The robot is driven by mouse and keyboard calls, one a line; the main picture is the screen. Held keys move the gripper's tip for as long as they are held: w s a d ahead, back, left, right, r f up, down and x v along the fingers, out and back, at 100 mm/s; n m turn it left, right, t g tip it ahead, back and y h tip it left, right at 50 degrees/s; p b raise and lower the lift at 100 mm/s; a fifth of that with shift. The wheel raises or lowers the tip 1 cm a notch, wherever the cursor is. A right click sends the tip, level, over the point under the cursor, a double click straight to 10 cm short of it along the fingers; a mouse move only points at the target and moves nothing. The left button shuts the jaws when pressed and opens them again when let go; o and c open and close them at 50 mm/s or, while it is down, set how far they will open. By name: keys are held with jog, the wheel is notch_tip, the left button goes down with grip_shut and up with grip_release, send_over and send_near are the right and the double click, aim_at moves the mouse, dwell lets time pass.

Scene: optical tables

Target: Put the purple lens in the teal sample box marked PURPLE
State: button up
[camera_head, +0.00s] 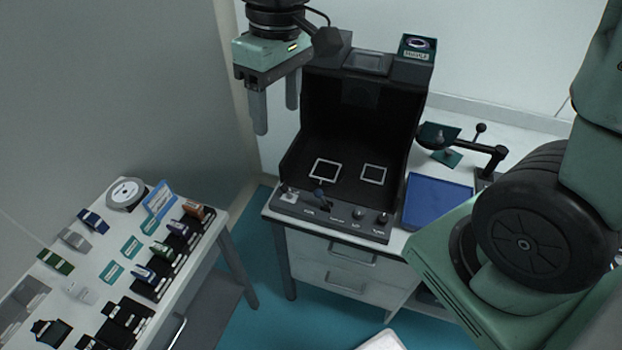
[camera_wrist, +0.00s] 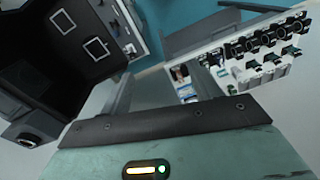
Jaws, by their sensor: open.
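The sample box (camera_head: 417,58) stands on the top right corner of the black bench enclosure. Its teal label is small but seems to read PURPLE. A round lens with a pale purple rim (camera_head: 419,43) sits in the box's open top. The box also shows at the lower left of the wrist view (camera_wrist: 22,133), with the round lens (camera_wrist: 30,140) in it. My gripper (camera_head: 276,105) hangs to the left of the enclosure's top, fingers pointing down, apart from the box. It is open with nothing between its fingers (camera_wrist: 162,88).
The black enclosure (camera_head: 345,205) has two white square frames on its floor and knobs in front. A blue tray (camera_head: 437,194) and a dark jointed stand (camera_head: 470,148) are to its right. A side table (camera_head: 90,275) at the left holds several coloured holders, labels and a round dial.

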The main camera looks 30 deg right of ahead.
jog(key=s+a+f+n, duration=0.1)
jog(key=s+f, duration=0.1)
jog(key=s, duration=0.5)
jog(key=s+a+f+n, duration=0.1)
jog(key=s+a+f, duration=0.1)
jog(key=s, duration=0.6)
jog(key=shift+f, duration=0.3)
